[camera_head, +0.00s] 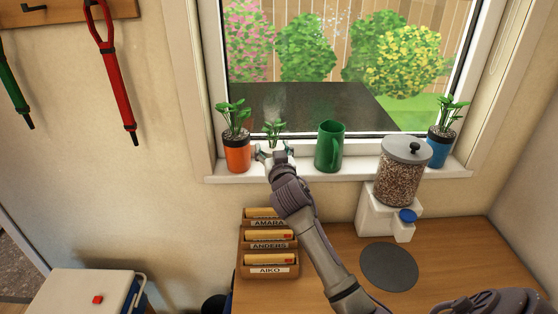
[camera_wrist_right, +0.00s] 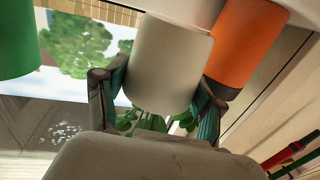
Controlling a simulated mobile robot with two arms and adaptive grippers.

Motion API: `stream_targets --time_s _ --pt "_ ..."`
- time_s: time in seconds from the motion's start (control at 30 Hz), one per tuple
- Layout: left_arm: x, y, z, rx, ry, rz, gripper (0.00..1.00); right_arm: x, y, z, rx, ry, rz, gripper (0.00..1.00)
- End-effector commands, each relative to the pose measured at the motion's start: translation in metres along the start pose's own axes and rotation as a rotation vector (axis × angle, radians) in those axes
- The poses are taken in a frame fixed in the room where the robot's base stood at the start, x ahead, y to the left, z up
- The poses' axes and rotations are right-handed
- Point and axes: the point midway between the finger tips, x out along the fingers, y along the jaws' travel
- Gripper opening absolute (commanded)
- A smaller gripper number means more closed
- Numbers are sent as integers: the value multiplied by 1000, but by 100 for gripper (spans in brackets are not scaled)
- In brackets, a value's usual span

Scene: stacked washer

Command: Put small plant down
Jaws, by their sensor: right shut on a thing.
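The small plant (camera_head: 273,130) shows as green leaves at the window, between the orange pot and the green mug. My right gripper (camera_head: 273,151) is at the front of the windowsill (camera_head: 360,172), and its fingers hide the plant's pot in the head view. In the right wrist view the pale pot (camera_wrist_right: 172,62) sits between the two fingers of the right gripper (camera_wrist_right: 157,95), which are shut on it, with its leaves (camera_wrist_right: 150,122) showing below. I cannot tell whether the pot's base touches the sill. My left gripper is not in view.
An orange-potted plant (camera_head: 237,153) stands close on the left and a green mug (camera_head: 328,147) on the right. Farther right are a grain dispenser (camera_head: 400,175) and a blue-potted plant (camera_head: 439,150). Labelled wooden trays (camera_head: 268,270) and a dark round mat (camera_head: 389,267) lie on the counter below.

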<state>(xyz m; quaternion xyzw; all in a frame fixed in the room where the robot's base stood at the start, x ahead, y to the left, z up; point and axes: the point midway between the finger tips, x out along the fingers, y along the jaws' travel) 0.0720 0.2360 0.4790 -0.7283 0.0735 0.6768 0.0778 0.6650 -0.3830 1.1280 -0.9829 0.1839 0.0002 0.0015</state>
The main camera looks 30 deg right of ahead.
Motion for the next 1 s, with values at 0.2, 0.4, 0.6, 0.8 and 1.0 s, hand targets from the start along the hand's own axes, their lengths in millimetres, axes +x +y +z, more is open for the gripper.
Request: stream_targets --time_s 0.2,0.4,0.6,0.8,1.0 --pt "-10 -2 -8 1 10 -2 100 40 25 -50 0 4 63 28" --pt "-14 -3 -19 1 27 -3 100 48 31 -40 0 -5 79 28" --pt "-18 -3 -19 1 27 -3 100 48 31 -4 -1 -2 77 28" --pt "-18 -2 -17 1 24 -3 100 48 31 16 -1 -1 77 28" --pt "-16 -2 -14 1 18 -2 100 48 31 41 -1 1 77 28"
